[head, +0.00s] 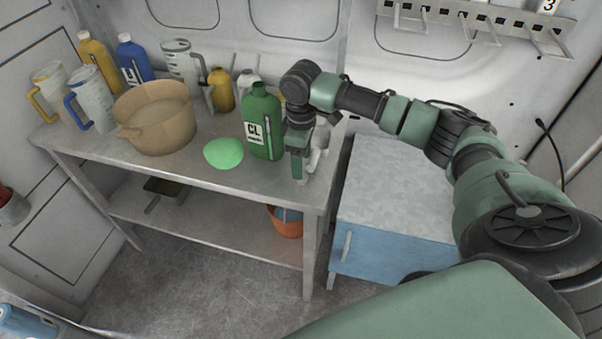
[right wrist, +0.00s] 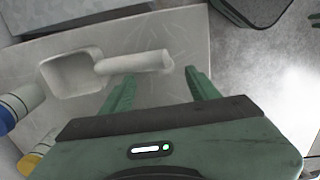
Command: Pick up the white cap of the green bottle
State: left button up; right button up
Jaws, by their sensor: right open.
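The green bottle (head: 263,130) with a CL label stands upright near the front right of the metal table. Its neck looks green in the head view, and I cannot make out a white cap on it. My right gripper (head: 298,172) points down just right of the bottle, over the table's right end. In the right wrist view my right gripper (right wrist: 160,77) is open and empty. The handle of a white scoop (right wrist: 78,74) reaches across in front of its fingertips, seemingly below them. My left gripper is not in view.
A bright green round patch (head: 223,153) lies left of the bottle. A tan pot (head: 155,125), jugs and several bottles stand further left and behind. A blue cabinet (head: 390,240) stands right of the table (head: 190,178).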

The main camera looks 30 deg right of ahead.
jog(key=f, duration=0.2)
jog(key=f+p, duration=0.1)
jog(key=shift+a+f, duration=0.25)
jog(key=shift+f, duration=0.15)
jog(key=shift+w+f, duration=0.1)
jog(key=shift+f, duration=0.15)
jog(key=c, duration=1.2)
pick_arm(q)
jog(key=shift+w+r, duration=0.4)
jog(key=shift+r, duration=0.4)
pick_arm(e)
grip_shut()
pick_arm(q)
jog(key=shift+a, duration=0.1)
